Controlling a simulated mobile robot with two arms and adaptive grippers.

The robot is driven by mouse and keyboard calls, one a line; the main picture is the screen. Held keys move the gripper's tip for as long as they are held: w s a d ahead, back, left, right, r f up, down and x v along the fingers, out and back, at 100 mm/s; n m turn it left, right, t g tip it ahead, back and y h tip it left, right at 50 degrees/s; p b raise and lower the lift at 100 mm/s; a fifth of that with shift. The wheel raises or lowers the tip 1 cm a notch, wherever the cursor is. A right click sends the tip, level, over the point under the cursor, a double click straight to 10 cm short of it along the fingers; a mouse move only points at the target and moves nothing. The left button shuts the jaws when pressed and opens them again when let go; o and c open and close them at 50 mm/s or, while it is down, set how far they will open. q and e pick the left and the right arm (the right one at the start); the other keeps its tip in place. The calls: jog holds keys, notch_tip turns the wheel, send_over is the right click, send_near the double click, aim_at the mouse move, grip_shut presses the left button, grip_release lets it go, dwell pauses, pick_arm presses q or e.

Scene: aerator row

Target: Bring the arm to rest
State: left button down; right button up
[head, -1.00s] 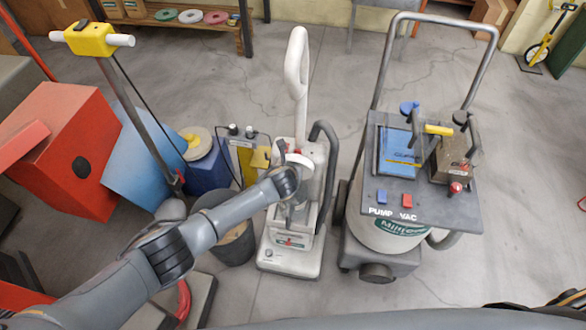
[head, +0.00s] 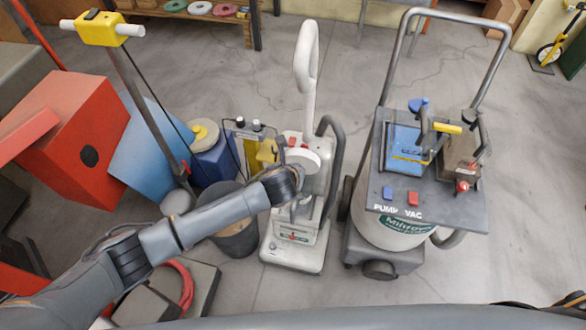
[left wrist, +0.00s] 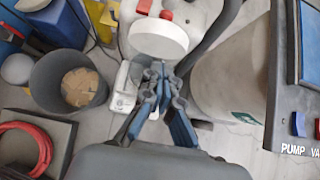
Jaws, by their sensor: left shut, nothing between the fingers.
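My left arm reaches in from the left in the head view. Its wrist is in front of the white upright machine (head: 292,245), and the fingers are largely hidden there. In the left wrist view my left gripper (left wrist: 158,80) is shut and empty. Its fingertips appear just below a round white disc (left wrist: 158,38) on the machine; I cannot tell whether they touch it. The disc also shows in the head view (head: 303,159). My right gripper is not in view.
A dark bucket (head: 236,238) stands left of the white machine. The pump-vac cart (head: 440,205) stands close on its right. A red box (head: 75,135), a blue panel (head: 148,150) and a yellow-topped pole (head: 101,29) are at the left. Open floor lies at the far right.

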pick_arm(q)
jog(key=shift+v, duration=1.3)
jog(key=s+a+f+n+g, duration=0.1)
jog(key=s+a+f+n, duration=0.35)
jog(key=f+n, duration=0.35)
jog(key=s+a+f+n+g+y, duration=0.1)
jog(key=s+a+f+n, duration=0.2)
jog(key=a+f+n, duration=0.45)
jog(key=s+a+f+n+g, duration=0.25)
jog(key=s+f+n, duration=0.2)
jog(key=f, duration=0.55)
jog(key=s+a+f+n+g, duration=0.1)
jog(key=s+a+f+n, duration=0.3)
jog(key=s, duration=0.7)
jog(key=s+a+f+n+g+y, duration=0.1)
jog(key=s+a+f+n, duration=0.3)
jog(key=s+n, duration=0.3)
jog(key=s+a+f+n+g, duration=0.1)
jog(key=s+a+f+n, duration=0.4)
jog(key=s, duration=1)
jog(key=shift+s+f+n+y, duration=0.35)
jog(key=shift+f+n+y, duration=0.05)
jog(key=shift+n, duration=0.2)
